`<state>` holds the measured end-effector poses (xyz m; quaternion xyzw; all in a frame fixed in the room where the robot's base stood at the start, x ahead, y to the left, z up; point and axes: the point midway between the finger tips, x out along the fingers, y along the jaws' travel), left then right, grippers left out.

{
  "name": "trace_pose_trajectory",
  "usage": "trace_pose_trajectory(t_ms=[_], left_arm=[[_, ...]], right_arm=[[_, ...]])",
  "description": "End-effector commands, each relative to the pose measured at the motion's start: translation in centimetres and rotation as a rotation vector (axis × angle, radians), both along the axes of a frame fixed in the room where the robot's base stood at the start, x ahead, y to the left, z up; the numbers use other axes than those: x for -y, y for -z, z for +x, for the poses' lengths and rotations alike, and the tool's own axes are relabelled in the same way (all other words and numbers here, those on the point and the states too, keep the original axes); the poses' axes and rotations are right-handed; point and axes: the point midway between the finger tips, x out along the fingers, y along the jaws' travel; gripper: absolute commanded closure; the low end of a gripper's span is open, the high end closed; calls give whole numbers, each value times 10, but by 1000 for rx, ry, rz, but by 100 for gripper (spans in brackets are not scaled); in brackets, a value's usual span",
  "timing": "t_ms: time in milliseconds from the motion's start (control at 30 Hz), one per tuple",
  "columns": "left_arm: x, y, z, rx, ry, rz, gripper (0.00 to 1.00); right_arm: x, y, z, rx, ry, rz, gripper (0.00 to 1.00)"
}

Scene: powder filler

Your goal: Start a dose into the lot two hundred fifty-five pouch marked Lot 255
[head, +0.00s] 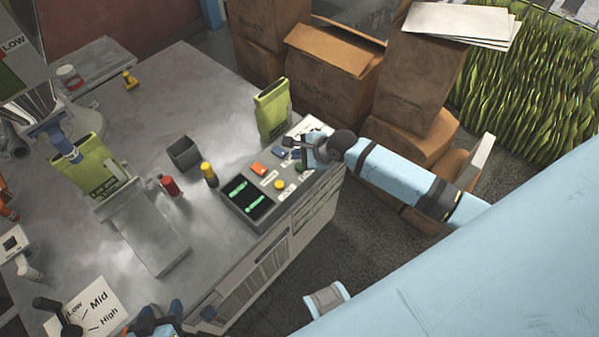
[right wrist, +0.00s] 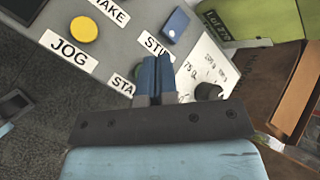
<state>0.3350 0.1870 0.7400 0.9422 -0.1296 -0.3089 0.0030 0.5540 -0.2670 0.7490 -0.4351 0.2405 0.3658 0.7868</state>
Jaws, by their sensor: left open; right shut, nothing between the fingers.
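A green pouch (head: 92,165) stands on a grey stand at the left, below the filler; its label is too small to read. A second green pouch (head: 272,112) stands behind the control panel (head: 240,207); its lot label (right wrist: 217,26) in the right wrist view seems to read LOT 275. The panel has a yellow JOG button (right wrist: 84,29), a blue button (right wrist: 175,25) and a label beginning STA (right wrist: 122,86). My right gripper (right wrist: 156,62) is shut and empty over the panel, hiding the part right of that label. My left gripper (head: 192,312) is open at the table's front edge.
A dose dial (right wrist: 208,91) with gram marks is beside my right fingers. A Low-Mid-High card (head: 100,303) lies at the front left. A grey bin (head: 184,153), a red bottle (head: 169,185) and a yellow-topped item (head: 208,174) stand mid-table. Cardboard boxes (head: 335,85) stand behind.

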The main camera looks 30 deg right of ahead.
Motion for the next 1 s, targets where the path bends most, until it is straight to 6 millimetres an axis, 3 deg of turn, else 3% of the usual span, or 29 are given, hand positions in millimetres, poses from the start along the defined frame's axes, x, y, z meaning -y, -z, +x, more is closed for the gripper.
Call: trace_pose_trajectory(t_ms=[300,1000], left_arm=[[3,-7,4,21,-2,-7,40],[-1,2,-1,6,9,9,40]], right_arm=[[-1,18,0,-2,1,3,100],[-1,19,0,-1,0,2,100]])
